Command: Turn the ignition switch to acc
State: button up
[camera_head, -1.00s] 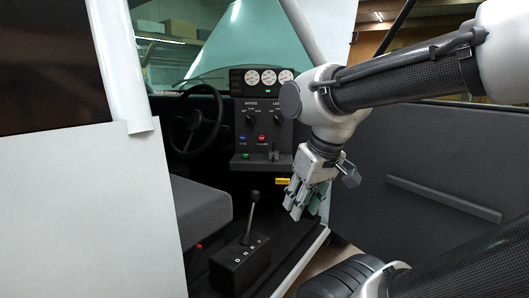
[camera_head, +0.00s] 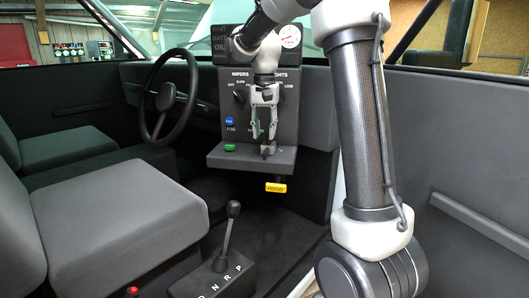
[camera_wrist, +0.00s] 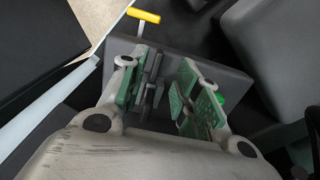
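The dark ignition switch (camera_head: 268,149), a small upright lever-like piece, stands on the grey shelf (camera_head: 230,160) below the dash panel. No position label for it is readable. My gripper (camera_head: 264,134) points down just above it in the head view, fingers apart. In the wrist view my gripper (camera_wrist: 168,100) is open, with green pads facing each other. The dark switch (camera_wrist: 153,82) shows between the fingers, close to the left one. I cannot tell whether a pad touches it.
A blue button (camera_head: 230,121) and knobs are on the panel behind. The yellow hood handle (camera_head: 276,188) hangs below. The steering wheel (camera_head: 167,97) and gear lever (camera_head: 229,235) stand left.

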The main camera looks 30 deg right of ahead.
aim_at(265, 152)
notch_tip(265, 152, down, 8)
jog(key=shift+w+d+r, duration=0.15)
jog(key=shift+r, duration=0.05)
grip_shut()
